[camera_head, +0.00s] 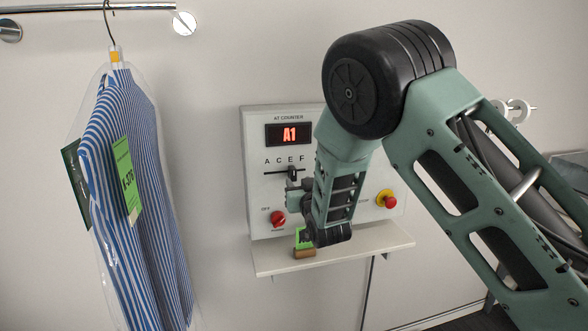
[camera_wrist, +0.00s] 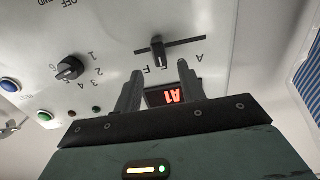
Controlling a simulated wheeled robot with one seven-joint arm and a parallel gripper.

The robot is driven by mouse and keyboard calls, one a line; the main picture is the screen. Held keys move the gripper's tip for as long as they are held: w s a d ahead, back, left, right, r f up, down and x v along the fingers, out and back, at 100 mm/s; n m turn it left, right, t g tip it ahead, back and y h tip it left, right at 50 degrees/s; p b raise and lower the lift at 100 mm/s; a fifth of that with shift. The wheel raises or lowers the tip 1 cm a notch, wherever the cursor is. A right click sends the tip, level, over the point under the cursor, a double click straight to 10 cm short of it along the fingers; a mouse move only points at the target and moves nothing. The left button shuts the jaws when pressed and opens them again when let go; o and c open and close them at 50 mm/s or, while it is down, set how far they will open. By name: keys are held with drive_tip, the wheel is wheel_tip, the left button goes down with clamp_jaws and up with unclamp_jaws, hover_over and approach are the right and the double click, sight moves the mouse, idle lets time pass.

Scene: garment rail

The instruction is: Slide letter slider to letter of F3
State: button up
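The letter slider (camera_head: 291,173) is a small dark handle on a horizontal slot below the letters A, C, E, F on the white panel (camera_head: 258,220). Its handle stands about below E. The red display (camera_head: 289,134) reads A1. In the wrist view the panel is upside down, and the slider handle (camera_wrist: 157,50) stands just beyond my gripper (camera_wrist: 159,68). Its two fingers are spread apart with nothing between them, one on each side of the handle's line. In the head view my gripper (camera_head: 292,186) is partly hidden by my wrist, close to the panel.
A number dial (camera_wrist: 69,68) and several push buttons are on the panel. A red knob (camera_head: 278,219) and a red-and-yellow stop button (camera_head: 387,199) flank my arm. A shelf (camera_head: 375,245) juts out below, bearing a tagged brown item (camera_head: 303,253). A bagged striped shirt (camera_head: 150,200) hangs left.

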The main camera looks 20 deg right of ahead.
sight(295, 175)
drive_tip(key=w+p, duration=0.2)
drive_tip(key=w, duration=0.4)
drive_tip(key=shift+w, duration=0.3)
drive_tip(key=shift+d, duration=0.1)
clamp_jaws()
